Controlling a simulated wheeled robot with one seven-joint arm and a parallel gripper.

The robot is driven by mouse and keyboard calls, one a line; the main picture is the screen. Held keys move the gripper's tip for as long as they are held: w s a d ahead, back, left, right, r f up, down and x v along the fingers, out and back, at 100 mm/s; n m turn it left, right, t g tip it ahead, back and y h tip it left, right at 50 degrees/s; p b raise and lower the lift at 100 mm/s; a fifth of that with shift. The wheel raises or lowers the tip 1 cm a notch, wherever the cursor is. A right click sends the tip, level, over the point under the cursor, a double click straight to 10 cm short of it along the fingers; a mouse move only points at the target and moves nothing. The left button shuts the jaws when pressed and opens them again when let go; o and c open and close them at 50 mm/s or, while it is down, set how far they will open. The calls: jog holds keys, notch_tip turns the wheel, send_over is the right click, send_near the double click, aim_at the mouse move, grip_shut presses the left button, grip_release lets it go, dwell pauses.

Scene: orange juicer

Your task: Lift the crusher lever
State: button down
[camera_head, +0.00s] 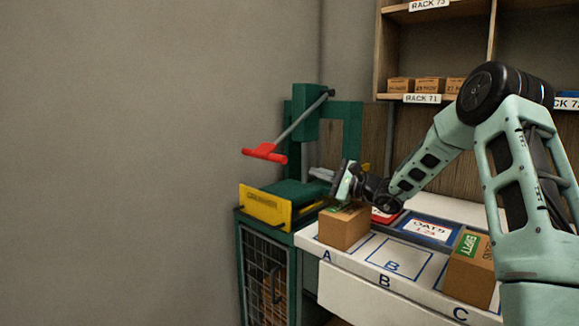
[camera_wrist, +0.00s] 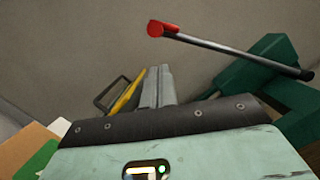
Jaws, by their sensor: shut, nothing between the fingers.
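The crusher (camera_head: 265,205) is a green machine with a yellow front plate, standing against the wall. Its lever (camera_head: 303,118) is a grey rod running from a pivot on the green post down to the left, ending in a red T-shaped handle (camera_head: 265,153). In the wrist view the red handle end (camera_wrist: 157,28) and dark rod (camera_wrist: 235,53) cross the upper right, beyond my fingers. My gripper (camera_head: 319,174) is right of and slightly below the handle, apart from it, appearing over the crusher's green top. Its fingers (camera_wrist: 158,85) are together and empty.
A cardboard box (camera_head: 343,229) stands on spot A of the white counter, below my gripper. Another box (camera_head: 470,266) is near C; spot B (camera_head: 390,257) is clear. Shelves (camera_head: 450,98) hold small boxes. The left wall side is free.

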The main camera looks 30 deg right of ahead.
jog(key=p+x, duration=0.1)
jog(key=x, duration=0.9)
jog(key=shift+p, duration=0.4)
jog(key=shift+a, duration=0.1)
